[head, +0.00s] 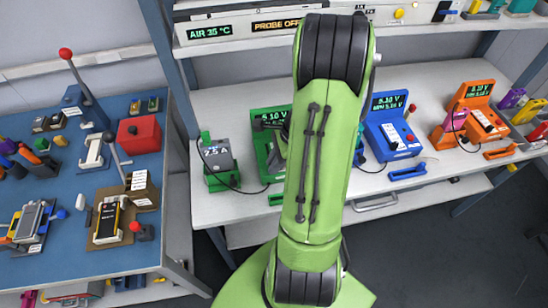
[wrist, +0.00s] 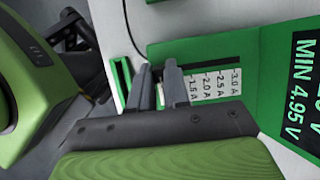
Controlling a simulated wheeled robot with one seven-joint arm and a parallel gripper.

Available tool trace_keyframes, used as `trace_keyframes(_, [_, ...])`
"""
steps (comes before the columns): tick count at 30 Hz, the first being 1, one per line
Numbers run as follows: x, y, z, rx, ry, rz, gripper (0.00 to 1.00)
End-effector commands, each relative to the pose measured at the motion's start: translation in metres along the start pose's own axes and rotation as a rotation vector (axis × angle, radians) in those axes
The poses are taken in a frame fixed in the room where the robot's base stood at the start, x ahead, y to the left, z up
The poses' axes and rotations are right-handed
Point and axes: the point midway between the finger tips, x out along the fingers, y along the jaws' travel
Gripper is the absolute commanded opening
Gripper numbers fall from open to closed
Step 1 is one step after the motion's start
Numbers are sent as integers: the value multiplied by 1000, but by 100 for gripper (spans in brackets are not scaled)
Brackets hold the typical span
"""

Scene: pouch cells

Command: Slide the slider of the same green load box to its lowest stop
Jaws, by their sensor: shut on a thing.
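The green load box (head: 264,160) stands on the white bench, partly hidden behind my arm in the head view. In the wrist view its green face (wrist: 232,48) carries a white scale (wrist: 216,84) running from 1.5 A to 3.0 A and a display reading MIN 4.95 V. My gripper (wrist: 158,82) is at the box's edge, its fingers beside the 1.5 A end of the scale. I cannot read the slider's exact setting.
Blue (head: 390,130) and orange (head: 470,112) boxes stand to the right. A green slotted holder (wrist: 122,78) lies close to my fingers. Black cables cross the bench.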

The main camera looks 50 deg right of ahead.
Motion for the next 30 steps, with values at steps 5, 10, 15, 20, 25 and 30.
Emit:
trace_keyframes(5, [1, 3, 0, 5, -1, 10, 20])
trace_keyframes(10, [1, 2, 0, 4, -1, 8, 43])
trace_keyframes(15, [1, 2, 0, 3, -1, 6, 43])
trace_keyframes(20, [-8, 1, 0, 3, 0, 4, 43])
trace_keyframes(25, [-52, 0, 1, 3, 2, -1, 43])
trace_keyframes(30, [-102, 0, 1, 4, 2, 1, 43])
